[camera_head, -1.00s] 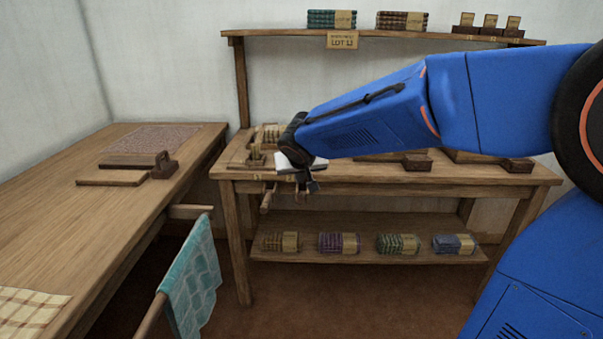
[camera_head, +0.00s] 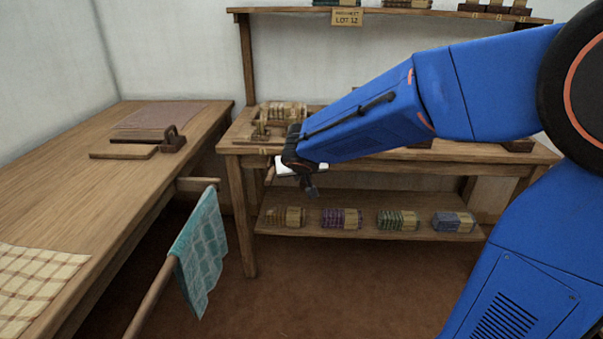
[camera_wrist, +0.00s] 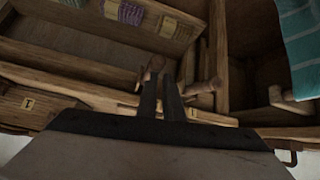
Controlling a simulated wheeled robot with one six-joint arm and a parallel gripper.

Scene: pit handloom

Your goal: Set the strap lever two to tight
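My gripper (camera_head: 311,190) is in front of the bench's front edge, left of its middle. In the wrist view its two dark fingers (camera_wrist: 160,92) are close together, with a narrow dark gap. A wooden lever knob (camera_wrist: 155,64) shows at the fingertips; I cannot tell whether it is between them or just beyond. A second wooden lever (camera_wrist: 203,87) sticks out to the right of the fingers, apart from them. In the head view one wooden lever (camera_head: 270,174) shows left of the gripper; the other is hidden behind it. The lever numbers are not readable.
The bench (camera_head: 237,150) has a lower shelf (camera_head: 350,229) with several cloth bundles. A side table (camera_head: 60,210) stands at left, with a teal cloth (camera_head: 200,255) hanging on a rail beside it. Floor in front is clear.

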